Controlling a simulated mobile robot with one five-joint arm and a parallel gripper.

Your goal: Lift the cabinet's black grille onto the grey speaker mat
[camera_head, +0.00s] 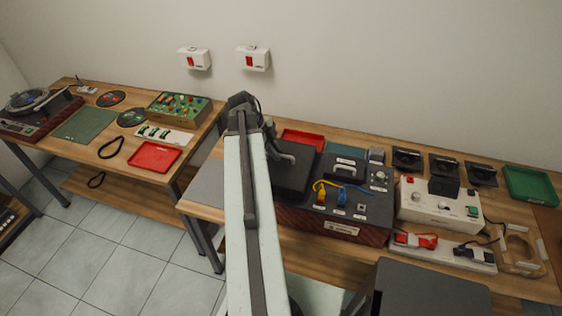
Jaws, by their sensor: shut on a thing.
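The black grille (297,177) is a dark square panel with a handle, at the left end of the cabinet (335,222), partly behind my arm. I cannot tell whether it rests on the cabinet or is raised slightly. My gripper (276,153) is at the grille's handle, shut on it; its fingertips are mostly hidden by my arm. The grey speaker mat (206,184) lies on the bench to the left of my arm, bare where it shows; its right part is hidden by my arm.
A red tray (303,138) lies behind the grille. Blue and yellow leads (340,187) lie on the cabinet's top to its right. A white control box (438,207) and green tray (531,185) stand farther right. A gap separates this bench from the left bench (70,87).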

